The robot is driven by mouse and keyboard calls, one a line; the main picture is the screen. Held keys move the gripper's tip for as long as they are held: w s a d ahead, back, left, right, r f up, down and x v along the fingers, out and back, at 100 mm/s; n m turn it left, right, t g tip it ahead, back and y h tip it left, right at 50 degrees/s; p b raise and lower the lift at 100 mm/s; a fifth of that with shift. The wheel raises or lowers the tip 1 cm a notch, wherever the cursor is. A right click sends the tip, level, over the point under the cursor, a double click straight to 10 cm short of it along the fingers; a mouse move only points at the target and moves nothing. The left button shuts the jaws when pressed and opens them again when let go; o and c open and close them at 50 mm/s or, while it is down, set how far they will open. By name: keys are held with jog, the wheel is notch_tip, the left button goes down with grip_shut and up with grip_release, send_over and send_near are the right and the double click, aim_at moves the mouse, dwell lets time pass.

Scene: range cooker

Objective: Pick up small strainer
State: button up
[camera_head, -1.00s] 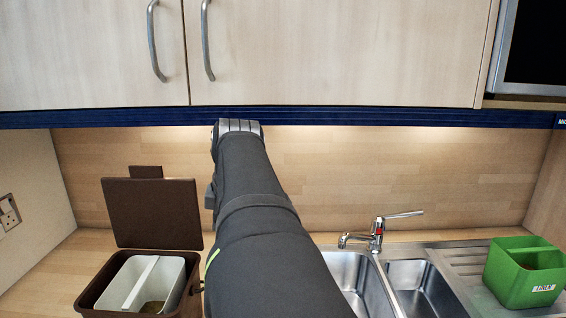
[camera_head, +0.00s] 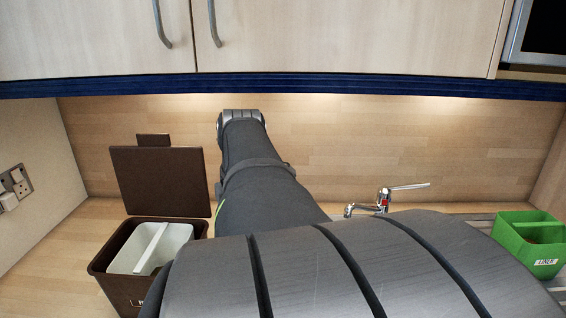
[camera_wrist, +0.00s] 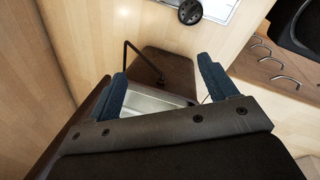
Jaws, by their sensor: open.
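I cannot clearly make out a small strainer. In the wrist view a thin dark bent rod (camera_wrist: 143,60) shows between the fingers; I cannot tell whether it is part of a strainer. My gripper (camera_wrist: 162,68) is open, its two blue fingers apart, over a pale container and brown surfaces. No grip on anything shows. In the head view an open brown bin (camera_head: 113,285) holds a white inner container (camera_head: 176,240); my arm hides its front right part. My gripper is hidden in the head view.
The bin's raised brown lid (camera_head: 160,182) stands behind it. A chrome tap (camera_head: 384,199) is right of my arm, which hides most of the sinks. A green box (camera_head: 530,245) stands far right. Wall cupboards (camera_head: 330,35) hang above. In the wrist view a dark round part (camera_wrist: 190,12) shows at the top.

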jog(key=f+n, duration=0.2)
jog(key=f, duration=0.3)
jog(key=s+f+n+g, duration=0.1)
jog(key=f+n, duration=0.1)
jog(key=f, duration=0.4)
jog(key=d+f+n+g+h, duration=0.1)
jog(key=f+n, duration=0.1)
jog(key=f, duration=0.4)
jog(key=shift+s+f, duration=0.2)
jog(key=shift+s, duration=0.2)
jog(key=shift+w+d+f, duration=0.1)
jog(key=shift+d+f, duration=0.05)
jog(key=shift+f, duration=1.25)
jog(key=shift+d+f, duration=0.1)
jog(key=shift+f, duration=1.3)
jog(key=c, duration=1.1)
jog(key=shift+r, duration=0.1)
